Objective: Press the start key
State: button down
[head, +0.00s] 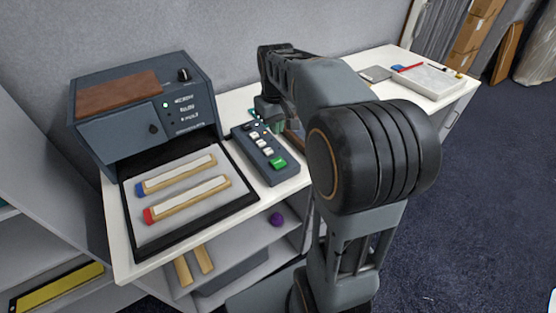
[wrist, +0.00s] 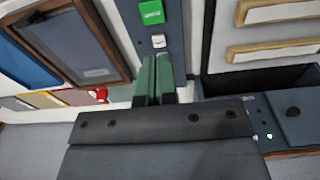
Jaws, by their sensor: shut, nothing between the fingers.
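The key panel (head: 262,163) is a dark blue-grey box lying on the table, with several pale keys and one larger green key (head: 277,163) at its near end. In the wrist view the green key (wrist: 152,12) has a white mark too small to read, with a white key (wrist: 158,41) beside it. I cannot read which key is marked start. My gripper (wrist: 156,60) is shut and empty, its green fingers over the panel. The fingertips appear close to the white key and apart from the green one; contact is unclear. In the head view my arm hides part of the panel's far end.
A blue-grey machine (head: 145,107) with a knob stands left of the panel. Before it, a dark-edged tray (head: 190,233) holds two wood-edged strips. A white board (head: 428,80) lies at the table's far right.

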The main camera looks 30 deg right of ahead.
aim_at(278, 163)
jog(key=shift+w+d+f, duration=0.25)
jog(key=shift+w+d, duration=0.5)
jog(key=shift+w, duration=0.1)
jog(key=shift+f, duration=0.1)
notch_tip(278, 163, down, 14)
jog(key=shift+r, duration=0.1)
dwell(0.3)
